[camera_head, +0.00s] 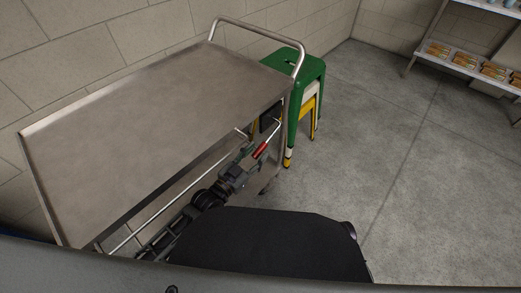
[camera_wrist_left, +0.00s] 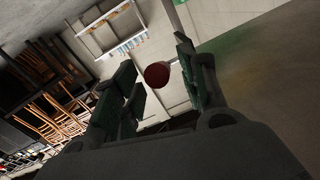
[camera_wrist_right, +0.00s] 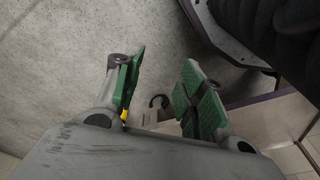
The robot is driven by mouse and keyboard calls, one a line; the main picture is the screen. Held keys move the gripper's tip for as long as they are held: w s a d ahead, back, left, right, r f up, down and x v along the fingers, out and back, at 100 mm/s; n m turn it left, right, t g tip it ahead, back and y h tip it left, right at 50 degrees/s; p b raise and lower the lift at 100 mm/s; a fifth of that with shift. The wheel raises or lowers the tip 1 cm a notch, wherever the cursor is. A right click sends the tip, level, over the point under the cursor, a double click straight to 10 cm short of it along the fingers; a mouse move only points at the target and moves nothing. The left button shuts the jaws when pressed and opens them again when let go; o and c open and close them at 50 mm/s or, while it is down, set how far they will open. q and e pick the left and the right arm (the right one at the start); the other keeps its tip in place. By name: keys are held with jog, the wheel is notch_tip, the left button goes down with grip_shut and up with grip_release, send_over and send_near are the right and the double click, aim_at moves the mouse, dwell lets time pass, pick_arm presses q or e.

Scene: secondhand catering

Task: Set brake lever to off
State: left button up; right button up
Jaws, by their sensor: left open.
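The brake lever has a red grip (camera_head: 260,151) on a thin metal rod that rises to a dark box (camera_head: 267,118) at the right end of a steel cart (camera_head: 150,95). My left gripper (camera_head: 247,158) is open just left of the red grip. In the left wrist view the round end of the red grip (camera_wrist_left: 157,73) shows between the two open fingers, and contact cannot be told. My right gripper (camera_wrist_right: 163,75) is open and empty above the floor, out of the head view.
A green stool (camera_head: 296,65) is stacked with white and yellow ones close beside the cart's right end. The cart's push handle (camera_head: 255,30) arches above that end. A shelf with food trays (camera_head: 465,60) stands at the upper right. The grey floor (camera_head: 400,140) between is clear.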

aim_at(260, 150)
pick_arm(q)
jog(key=shift+x, duration=1.55)
jog(key=shift+c, duration=0.3)
grip_shut()
